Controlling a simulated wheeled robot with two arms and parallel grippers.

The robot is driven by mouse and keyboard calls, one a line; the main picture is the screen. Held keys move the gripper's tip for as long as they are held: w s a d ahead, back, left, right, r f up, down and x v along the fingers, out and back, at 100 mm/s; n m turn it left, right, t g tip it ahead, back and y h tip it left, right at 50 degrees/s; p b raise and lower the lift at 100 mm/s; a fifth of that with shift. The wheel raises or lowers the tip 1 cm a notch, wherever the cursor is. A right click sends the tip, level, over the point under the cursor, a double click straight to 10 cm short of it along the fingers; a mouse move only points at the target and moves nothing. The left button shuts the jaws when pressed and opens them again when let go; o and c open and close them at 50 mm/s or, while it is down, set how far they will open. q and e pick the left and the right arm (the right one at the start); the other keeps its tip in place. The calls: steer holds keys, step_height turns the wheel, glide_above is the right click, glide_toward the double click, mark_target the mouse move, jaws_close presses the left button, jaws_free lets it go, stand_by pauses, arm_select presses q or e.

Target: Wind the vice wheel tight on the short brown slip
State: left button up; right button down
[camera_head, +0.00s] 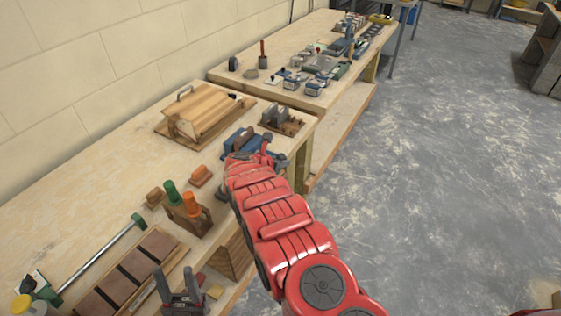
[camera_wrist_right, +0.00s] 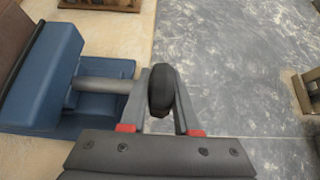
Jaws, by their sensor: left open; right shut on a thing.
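The blue vice (camera_head: 236,138) stands near the bench's right edge. In the right wrist view its blue jaw block (camera_wrist_right: 45,80) is at the left, with a grey screw (camera_wrist_right: 100,86) running toward my gripper. The dark vice wheel (camera_wrist_right: 161,90), seen edge-on, sits between the fingers of my right gripper (camera_wrist_right: 160,85), which is shut on it. A brown piece (camera_wrist_right: 14,35), perhaps the slip, shows against the jaw, cut off by the picture edge. In the head view my red right arm partly hides the vice. My left gripper (camera_head: 173,272) is open and empty over the bench front.
Brown slips lie in a wooden tray (camera_head: 155,238) left of my left gripper. A holder with green and orange handles (camera_head: 190,203), an orange block (camera_head: 201,175) and a wooden board with a handle (camera_head: 205,112) stand nearby. Open floor (camera_head: 430,180) lies right of the bench.

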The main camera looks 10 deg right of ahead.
steer(key=shift+d+f, duration=0.1)
steer(key=shift+d, duration=0.1)
steer(key=c, duration=0.7)
jaws_free()
steer(key=shift+o, duration=0.2)
steer(key=shift+s+a+r, duration=0.15)
steer(key=shift+r, duration=0.05)
steer(key=p+v, duration=0.8)
steer(key=v, duration=0.9)
steer(key=shift+p, duration=0.35)
